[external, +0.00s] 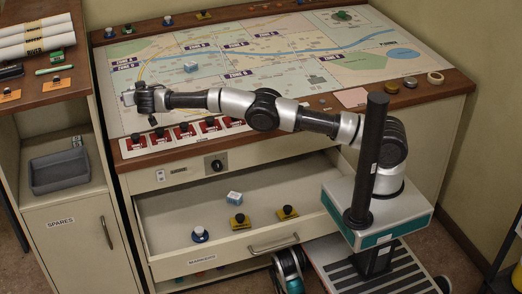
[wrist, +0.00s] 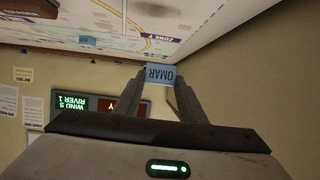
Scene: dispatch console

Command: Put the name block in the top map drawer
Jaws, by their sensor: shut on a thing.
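My gripper (wrist: 158,88) is shut on a blue name block (wrist: 160,74) lettered OMAR, held between the fingertips in the wrist view. In the external view my gripper (external: 130,98) is over the left edge of the map, and the held block is too small to make out clearly. The top map drawer (external: 165,257) is pulled open below the console top. Another pale blue block (external: 191,67) sits on the map.
The map table (external: 290,75) has a row of red pieces (external: 185,132) along its front edge. A side cabinet (external: 75,235) with a grey bin (external: 58,171) stands at left. The drawer has bare floor at its back and right. A lit sign (wrist: 85,105) shows in the wrist view.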

